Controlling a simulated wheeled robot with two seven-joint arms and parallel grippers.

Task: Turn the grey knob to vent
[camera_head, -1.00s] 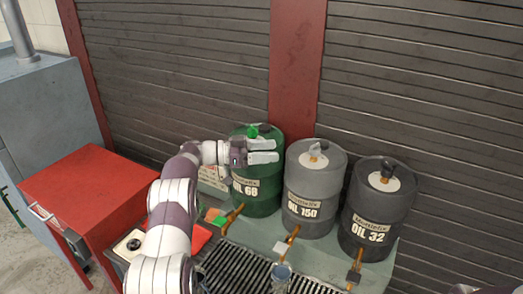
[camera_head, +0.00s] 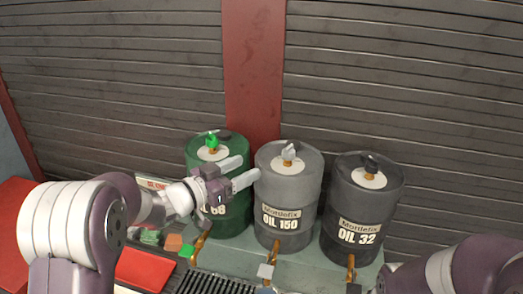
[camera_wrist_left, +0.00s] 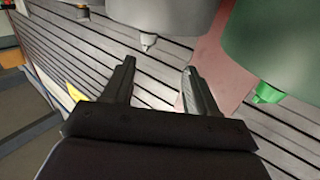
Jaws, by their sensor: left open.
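The grey knob (camera_head: 289,151) sits on a brass stem on the white disc atop the middle grey OIL 150 drum (camera_head: 270,190). In the left wrist view, a pale grey knob (camera_wrist_left: 148,40) shows upside down at the grey drum's edge, beyond the fingertips. My left gripper (camera_head: 247,168) is open, its two fingers apart and pointing right, over the gap between the green and middle drums. Its fingers also show empty in the left wrist view (camera_wrist_left: 158,68). It is left of the grey knob and apart from it. My right gripper is not visible; only my right arm shows.
The green OIL 68 drum (camera_head: 235,215) with a green knob (camera_head: 212,141) stands left, partly behind my left gripper. The dark OIL 32 drum (camera_head: 365,205) with a black knob (camera_head: 370,163) stands right. Brass taps (camera_head: 276,246) stick out in front. A slatted wall (camera_head: 420,80) rises behind.

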